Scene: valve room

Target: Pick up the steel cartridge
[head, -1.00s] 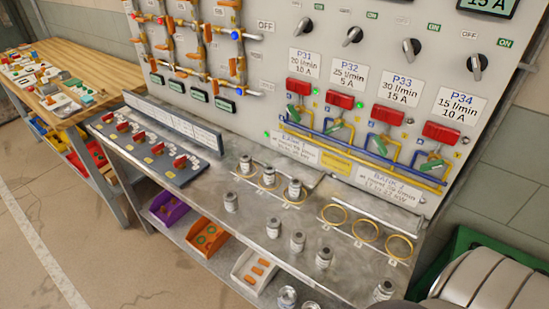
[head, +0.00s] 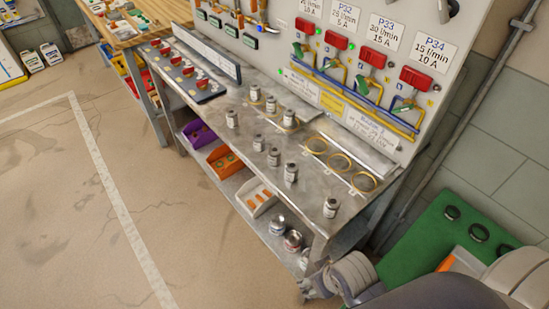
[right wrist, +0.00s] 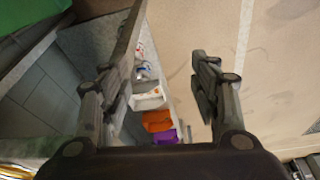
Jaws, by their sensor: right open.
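Several small steel-grey cylinders with pale bands stand upright on the metal bench in the head view. One cartridge (head: 330,207) stands alone near the front right end; another cartridge (head: 291,172) is farther left. I cannot tell which one the task means. My right gripper (head: 309,284) is low at the bench's right end, apart from the cartridges and partly hidden by its own arm. In the right wrist view it is open and empty (right wrist: 160,80), with the shelf bins between its fingers. My left gripper is not in view.
A green surface (head: 435,235) lies right.

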